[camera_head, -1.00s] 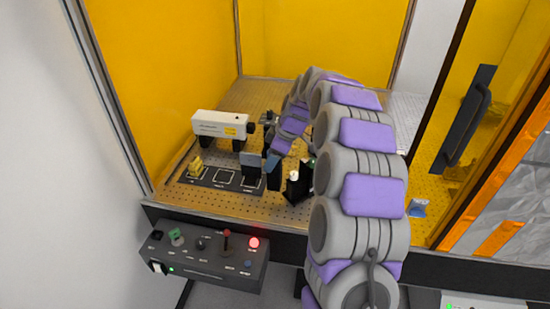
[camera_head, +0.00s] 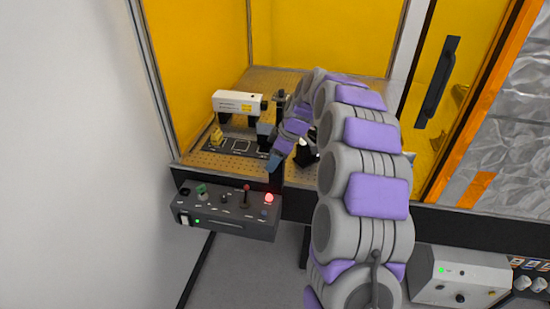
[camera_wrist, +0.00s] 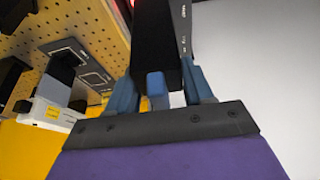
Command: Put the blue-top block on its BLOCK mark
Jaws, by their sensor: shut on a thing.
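The blue-top block is a tall black block in the wrist view (camera_wrist: 153,40), with its blue end (camera_wrist: 157,86) between my fingers. My gripper (camera_wrist: 158,92) is shut on it. In the head view my gripper (camera_head: 275,160) is near the front edge of the breadboard, with the dark block (camera_head: 278,179) hanging below it. The black plate with outlined marks (camera_head: 238,147) lies on the breadboard, left of and behind my gripper. A square outline on it is bare. I cannot read which mark says BLOCK.
A yellow block (camera_head: 216,136) and a grey-topped block (camera_head: 265,129) stand at the plate's left and right ends. A white instrument (camera_head: 238,102) stands behind. A black mount (camera_head: 306,152) stands right.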

